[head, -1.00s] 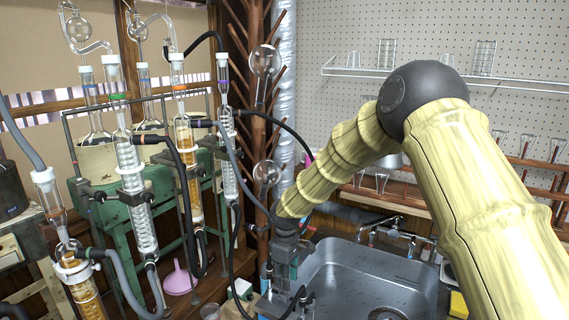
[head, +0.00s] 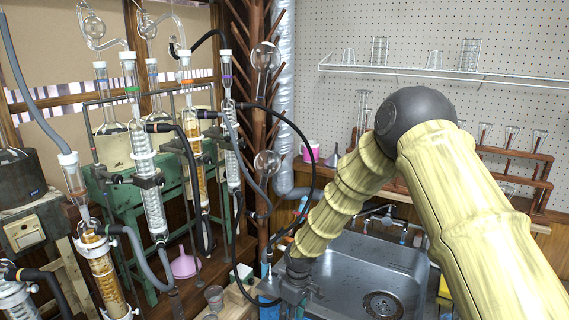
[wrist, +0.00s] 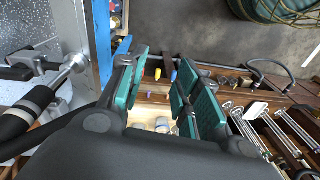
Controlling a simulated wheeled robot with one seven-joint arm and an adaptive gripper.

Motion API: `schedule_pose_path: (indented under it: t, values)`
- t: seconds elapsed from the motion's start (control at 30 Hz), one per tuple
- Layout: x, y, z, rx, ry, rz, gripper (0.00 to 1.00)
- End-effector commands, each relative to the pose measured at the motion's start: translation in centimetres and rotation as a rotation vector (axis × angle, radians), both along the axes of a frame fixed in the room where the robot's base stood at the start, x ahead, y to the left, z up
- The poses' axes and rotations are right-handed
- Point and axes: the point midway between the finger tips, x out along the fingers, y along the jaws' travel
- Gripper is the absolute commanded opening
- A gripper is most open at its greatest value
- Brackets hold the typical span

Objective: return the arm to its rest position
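My arm (head: 450,190) comes in from the right in the head view and bends down at a dark round joint. My gripper (head: 287,291) hangs low at its end, by the left edge of the sink, and its fingertips are hard to make out there. In the wrist view my gripper (wrist: 160,85) shows two teal-padded fingers standing apart. Nothing is held between them; bench and small items show through the gap.
The glass reflux rig (head: 150,190) stands left of my gripper. A black hose (head: 313,175) loops close around my forearm and gripper. The sink (head: 350,255) lies right of it. A pink funnel (head: 184,264) sits left. In the wrist view a metal clamp (wrist: 70,68) is left of my fingers.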

Motion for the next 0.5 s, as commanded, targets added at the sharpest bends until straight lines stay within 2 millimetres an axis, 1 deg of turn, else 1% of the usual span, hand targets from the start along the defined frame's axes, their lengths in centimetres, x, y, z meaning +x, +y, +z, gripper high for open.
schedule_pose_path:
  t: [0.03, 0.07, 0.1, 0.17, 0.2, 0.27, 0.3, 0.37, 0.4, 0.47, 0.5]
  values:
    - [-1.4, -0.6, -1.6, 0.008, 0.013, -0.026, 0.33]
    - [-2.3, -0.9, -2.6, 0.015, 0.018, -0.047, 0.33]
    - [-3.6, -1.5, -4.0, 0.022, 0.026, -0.077, 0.33]
    - [-5.9, -2.3, -6.2, 0.036, 0.036, -0.129, 0.33]
    - [-7.6, -3.1, -7.7, 0.043, 0.044, -0.17, 0.33]
    - [-10.3, -4.2, -9.8, 0.053, 0.053, -0.233, 0.33]
    - [-12.0, -5.0, -11.0, 0.058, 0.058, -0.274, 0.33]
    - [-14.8, -6.2, -12.7, 0.062, 0.066, -0.339, 0.33]
    - [-16.7, -7.0, -13.8, 0.062, 0.07, -0.383, 0.33]
    - [-19.6, -8.4, -15.1, 0.06, 0.074, -0.451, 0.33]
    - [-21.6, -9.3, -15.9, 0.056, 0.076, -0.497, 0.33]
